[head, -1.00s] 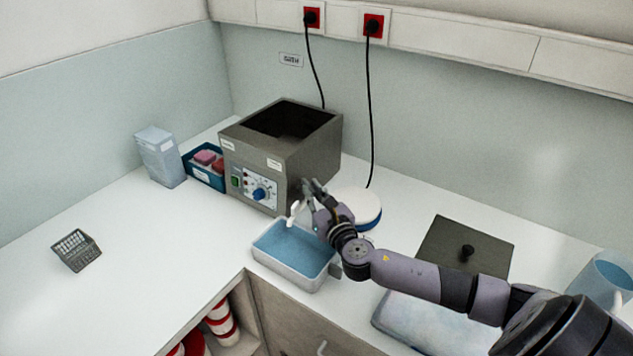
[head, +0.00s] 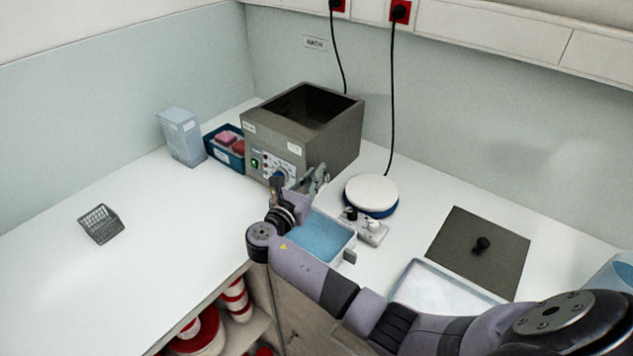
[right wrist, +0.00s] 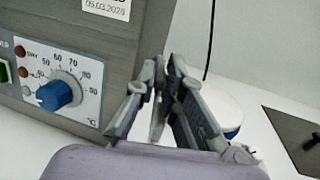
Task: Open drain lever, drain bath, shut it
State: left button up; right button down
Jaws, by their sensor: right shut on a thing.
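The grey bath (head: 340,145) stands on the counter, its open top dark inside. Its front panel has a blue knob (right wrist: 58,94), a green switch and a temperature scale. My right gripper (head: 314,180) is at the bath's lower front right corner. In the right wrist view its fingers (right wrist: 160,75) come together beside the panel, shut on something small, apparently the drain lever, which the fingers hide. The drain spout is also hidden. Below the gripper is a tray (head: 349,249) with blue liquid, partly covered by my arm. My left gripper is out of view.
A round white-topped device (head: 371,192) with a blue rim stands right of the bath. A dark lid (head: 460,240) and a pale tray (head: 440,292) lie further right. A blue box (head: 222,150), a clear container (head: 181,138) and a wire basket (head: 102,224) are left. The left counter is mostly clear.

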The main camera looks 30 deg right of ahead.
jog(key=shift+w+a+m+g+h, duration=0.1)
jog(key=shift+w+m+g+h, duration=0.15)
jog(key=shift+m+g, duration=0.2)
jog(key=c, duration=1.7)
grip_release()
jog(key=shift+v, duration=3.95)
